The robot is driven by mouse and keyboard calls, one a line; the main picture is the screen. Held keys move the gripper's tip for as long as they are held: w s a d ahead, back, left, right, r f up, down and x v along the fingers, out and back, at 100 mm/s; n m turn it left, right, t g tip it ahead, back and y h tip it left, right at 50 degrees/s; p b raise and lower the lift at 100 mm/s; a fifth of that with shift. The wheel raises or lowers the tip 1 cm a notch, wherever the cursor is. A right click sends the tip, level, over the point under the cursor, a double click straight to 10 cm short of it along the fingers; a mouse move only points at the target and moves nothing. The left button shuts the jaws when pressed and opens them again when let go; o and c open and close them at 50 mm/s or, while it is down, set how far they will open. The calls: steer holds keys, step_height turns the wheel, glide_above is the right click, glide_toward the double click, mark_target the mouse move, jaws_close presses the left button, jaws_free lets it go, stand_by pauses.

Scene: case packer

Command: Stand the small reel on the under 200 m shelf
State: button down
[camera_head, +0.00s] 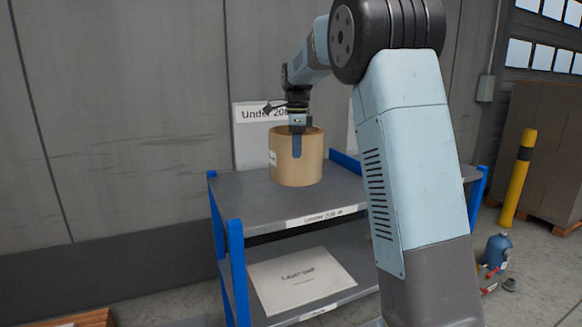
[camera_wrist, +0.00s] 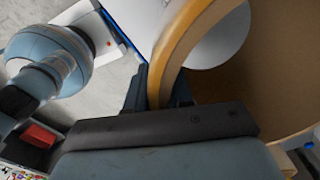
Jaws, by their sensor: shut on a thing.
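The small reel (camera_head: 310,162) is a tan, hollow cylinder with a pale label on its left side. It is upright at the top deck of the shelf (camera_head: 250,205) in the head view. Its base looks to be at the deck surface, but I cannot tell whether it touches. My gripper (camera_head: 297,148) comes down from above, shut on the reel's near wall. In the wrist view the curved wall of the reel (camera_wrist: 178,50) runs between my fingers (camera_wrist: 158,92).
The shelf has blue posts (camera_head: 236,270) and a lower deck holding a pale printed sheet (camera_head: 302,280). A grey wall (camera_head: 130,130) stands close behind. A yellow bollard (camera_head: 518,180) and stacked brown boxes (camera_head: 555,150) are at right. The top deck's front left is clear.

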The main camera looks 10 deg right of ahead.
steer(key=w+f, duration=0.3)
steer(key=f, duration=0.3)
steer(key=shift+a+f, duration=0.3)
steer(key=shift+f, duration=0.05)
steer(key=c, duration=1)
jaws_free()
steer(key=shift+f, duration=0.1)
